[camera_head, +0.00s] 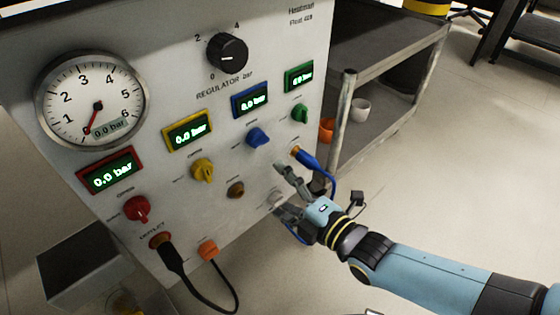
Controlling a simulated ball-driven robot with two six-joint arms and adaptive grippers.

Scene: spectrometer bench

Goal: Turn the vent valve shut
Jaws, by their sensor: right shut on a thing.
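The white panel (160,40) carries several small knobs, readouts and sockets. My right gripper (281,190) reaches the panel's lower right part from the right. Its fingers are shut on a small pale knob (277,198), which seems to be the vent valve. The fingers hide much of the knob, and I cannot read its label or tell its angle. My left gripper is not in view.
A round gauge (91,100) reads 0.0 bar. Above right is a black regulator knob (228,54). A blue plug with a cable (314,164) is close to my right gripper. A black cable (205,303) hangs below. A shelf cart (345,125) holding cups stands behind.

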